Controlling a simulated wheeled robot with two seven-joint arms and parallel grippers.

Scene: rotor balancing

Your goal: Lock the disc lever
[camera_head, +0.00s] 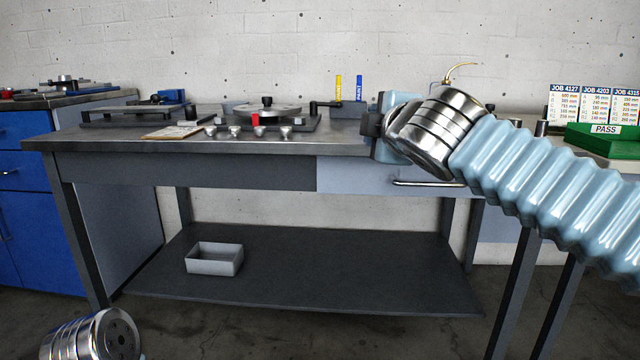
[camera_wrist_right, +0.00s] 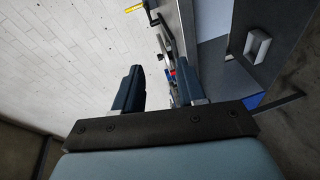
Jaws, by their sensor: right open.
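A round metal disc (camera_head: 267,112) sits on a dark base on the workbench, with a black knob on top and a red mark at its front. A black lever handle (camera_head: 318,104) stands right of the disc; a black crank-shaped handle (camera_wrist_right: 155,16), probably the same lever, shows at the top of the right wrist view. I cannot tell whether it is locked. My right gripper (camera_head: 374,127) is over the bench's right part, right of the lever and apart from it. Its two fingers (camera_wrist_right: 158,78) are spread and empty. Only a metal link of my left arm shows at lower left.
The workbench (camera_head: 100,142) holds a clipboard (camera_head: 172,132), several small metal weights (camera_head: 260,131) along the front, and yellow and blue paint markers (camera_head: 359,88) behind. A grey tray (camera_head: 215,259) lies on the lower shelf. A green PASS box (camera_head: 604,138) is at right.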

